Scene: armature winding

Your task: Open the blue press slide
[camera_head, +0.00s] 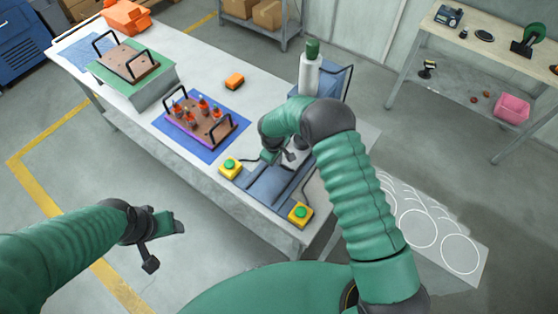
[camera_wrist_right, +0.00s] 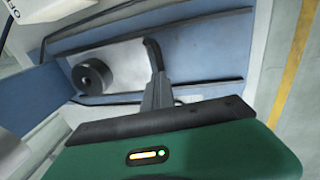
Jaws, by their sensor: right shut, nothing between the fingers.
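The blue press (camera_head: 345,82) stands at the right end of the workbench, with a white cylinder and green cap on top. Its blue slide bed (camera_head: 268,190) extends toward the front between two green buttons on yellow boxes. My right gripper (camera_head: 288,157) is shut and empty over the slide area. In the right wrist view, its finger (camera_wrist_right: 156,80) is over a grey metal plate (camera_wrist_right: 125,62) between blue rails, beside a dark round part (camera_wrist_right: 90,77). I cannot tell whether it touches.
A purple tray (camera_head: 190,132) of red-topped parts stands on a blue mat (camera_head: 233,135). A yellow button box (camera_head: 230,169) and another one (camera_head: 300,213) flank the slide. Open floor lies before the bench.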

